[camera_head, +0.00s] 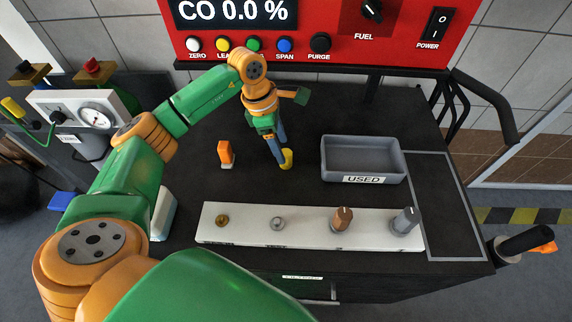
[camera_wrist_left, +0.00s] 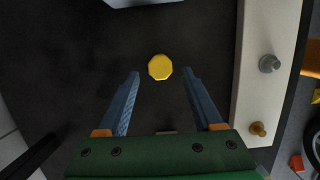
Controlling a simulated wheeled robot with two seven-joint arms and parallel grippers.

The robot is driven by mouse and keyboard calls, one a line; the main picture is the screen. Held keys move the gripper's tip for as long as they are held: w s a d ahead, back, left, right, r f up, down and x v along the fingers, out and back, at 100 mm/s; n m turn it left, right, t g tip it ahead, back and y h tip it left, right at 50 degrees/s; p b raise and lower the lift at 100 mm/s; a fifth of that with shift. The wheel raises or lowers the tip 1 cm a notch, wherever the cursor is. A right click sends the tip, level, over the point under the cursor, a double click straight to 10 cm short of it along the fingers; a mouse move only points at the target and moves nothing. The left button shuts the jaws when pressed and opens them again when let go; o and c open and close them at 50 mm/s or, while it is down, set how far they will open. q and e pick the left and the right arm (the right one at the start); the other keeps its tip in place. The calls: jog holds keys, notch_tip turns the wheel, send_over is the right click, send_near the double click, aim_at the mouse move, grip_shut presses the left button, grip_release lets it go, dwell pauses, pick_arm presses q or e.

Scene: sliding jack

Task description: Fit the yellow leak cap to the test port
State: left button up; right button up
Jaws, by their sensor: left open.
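The yellow leak cap (camera_head: 287,161) is on the dark bench top, left of the grey bin. In the left wrist view it is an eight-sided yellow disc (camera_wrist_left: 160,67), between and slightly beyond my fingertips, with a gap on each side. My left gripper (camera_head: 282,147) is open and empty, its blue fingers pointing down at the cap and partly covering it in the head view. The test port (camera_head: 277,223) is a small silver fitting on the white strip; it also shows in the left wrist view (camera_wrist_left: 270,63). My right gripper is not in view.
The white strip (camera_head: 310,237) also carries a brass fitting (camera_head: 222,220), a brown plug (camera_head: 341,219) and a grey plug (camera_head: 405,221). A grey bin marked USED (camera_head: 363,178) stands to the right. An orange object (camera_head: 225,153) stands left of my gripper. Bench between gripper and strip is clear.

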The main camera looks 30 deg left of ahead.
aim_at(284, 152)
pick_arm(q)
jog(key=b+x, duration=0.1)
jog(key=x, duration=0.1)
jog(key=shift+w+f, duration=0.1)
jog(key=shift+f, duration=0.3)
jog(key=shift+d+f+b, duration=0.2)
jog(key=shift+f+b, duration=0.2)
jog(key=shift+r, duration=0.1)
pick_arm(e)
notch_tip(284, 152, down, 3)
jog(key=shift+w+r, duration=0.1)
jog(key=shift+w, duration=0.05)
pick_arm(q)
grip_shut()
notch_tip(284, 152, up, 5)
jog(key=p, duration=0.4)
jog(key=shift+r, duration=0.15)
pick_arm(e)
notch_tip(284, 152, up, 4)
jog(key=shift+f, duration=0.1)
